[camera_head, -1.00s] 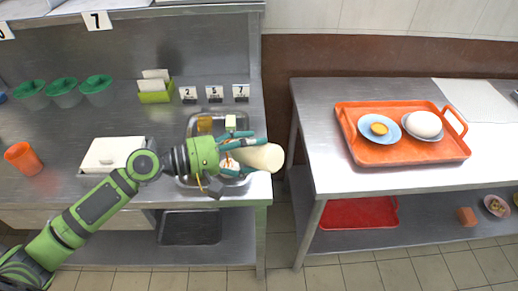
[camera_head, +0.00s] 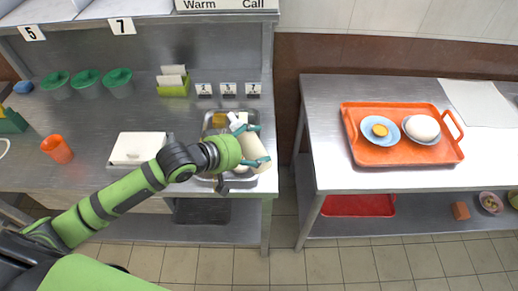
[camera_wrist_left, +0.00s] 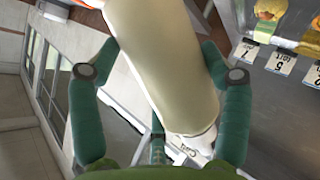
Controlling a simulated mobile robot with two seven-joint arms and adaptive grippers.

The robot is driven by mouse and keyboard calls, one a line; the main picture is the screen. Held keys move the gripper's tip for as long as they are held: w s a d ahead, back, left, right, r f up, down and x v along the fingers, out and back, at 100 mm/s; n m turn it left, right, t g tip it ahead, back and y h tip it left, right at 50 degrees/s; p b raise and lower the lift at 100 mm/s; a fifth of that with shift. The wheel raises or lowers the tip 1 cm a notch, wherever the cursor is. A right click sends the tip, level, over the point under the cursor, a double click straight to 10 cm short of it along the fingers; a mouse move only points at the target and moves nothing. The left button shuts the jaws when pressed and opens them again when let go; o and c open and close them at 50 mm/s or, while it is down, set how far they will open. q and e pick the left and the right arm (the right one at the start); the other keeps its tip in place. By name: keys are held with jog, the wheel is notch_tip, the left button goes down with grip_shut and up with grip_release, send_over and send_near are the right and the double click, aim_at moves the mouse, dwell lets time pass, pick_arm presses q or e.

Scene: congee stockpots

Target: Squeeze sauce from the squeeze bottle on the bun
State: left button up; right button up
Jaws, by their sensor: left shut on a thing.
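My left gripper (camera_head: 253,143) is shut on the squeeze bottle (camera_head: 255,150), a cream-coloured cylinder, above the metal pan at the front right of the left counter. The bun (camera_head: 422,127) is white and round, on a grey-blue plate at the right of the orange tray (camera_head: 380,158) on the right table. My left gripper is well to the left of it. My right gripper is not in view.
A blue plate (camera_head: 367,138) with a yellow item stands beside the bun on the tray. A metal pan (camera_head: 210,118) with food lies under the gripper. A white box (camera_head: 135,148), an orange cup (camera_head: 57,149) and green cups (camera_head: 88,82) stand on the left counter. A gap separates counter and table.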

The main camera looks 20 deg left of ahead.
pick_arm(q)
jog(key=r+m+p, duration=0.1)
jog(key=r+p, duration=0.1)
jog(key=a+r+m+t+y+p, duration=0.1)
jog(key=r+p, duration=0.1)
jog(key=w+r+y+p, duration=0.1)
jog(key=r+p, duration=0.1)
jog(key=r, duration=0.1)
jog(key=shift+a+r+m, duration=0.1)
jog(key=shift+a+m, duration=0.3)
jog(key=r, duration=0.1)
jog(key=a+r+m+t+y+p, duration=0.1)
jog(key=r+m+y+p, duration=0.1)
jog(key=shift+w+a+t, duration=0.2)
jog(key=shift+w+t, duration=0.2)
jog(key=shift+w+a+r+m+p, duration=0.2)
jog(key=shift+r+m+p, duration=0.1)
jog(key=shift+r+m, duration=0.15)
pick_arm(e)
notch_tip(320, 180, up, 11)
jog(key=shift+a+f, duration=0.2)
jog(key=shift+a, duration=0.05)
